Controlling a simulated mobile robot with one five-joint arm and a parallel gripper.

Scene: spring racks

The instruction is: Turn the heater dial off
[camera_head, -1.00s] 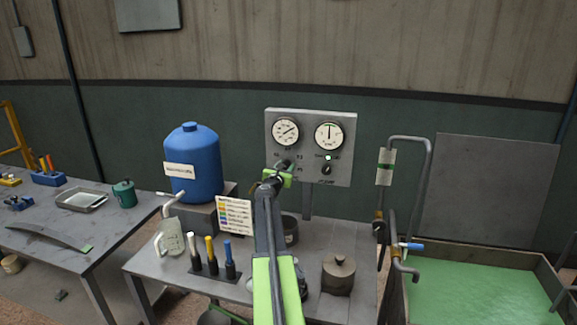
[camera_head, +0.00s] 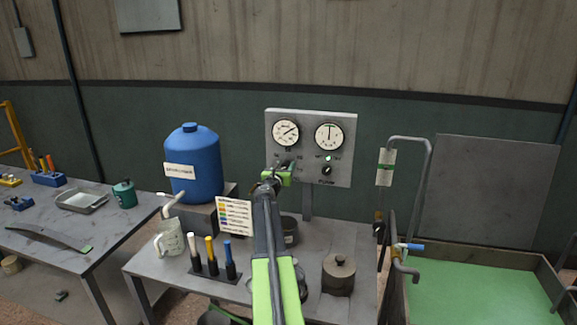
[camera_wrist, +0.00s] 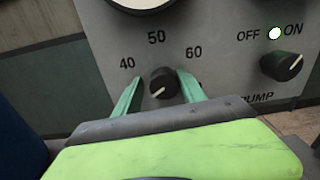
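The heater dial (camera_wrist: 163,83) is a round black knob on the grey panel, with 40, 50 and 60 printed around it in the wrist view. Its white pointer mark faces lower left. My gripper (camera_wrist: 160,86) has its green fingers on either side of this knob, with a visible gap on the left; the right finger is very close to it. In the head view my gripper (camera_head: 281,175) covers the dial at the lower left of the gauge panel (camera_head: 341,110).
A second black knob (camera_wrist: 282,65), labelled PUMP with OFF and ON, sits to the right under a lit lamp (camera_wrist: 274,33). Two gauges sit above. A blue tank (camera_head: 195,160), label card (camera_head: 234,216) and lidded pot (camera_head: 339,275) stand on the bench.

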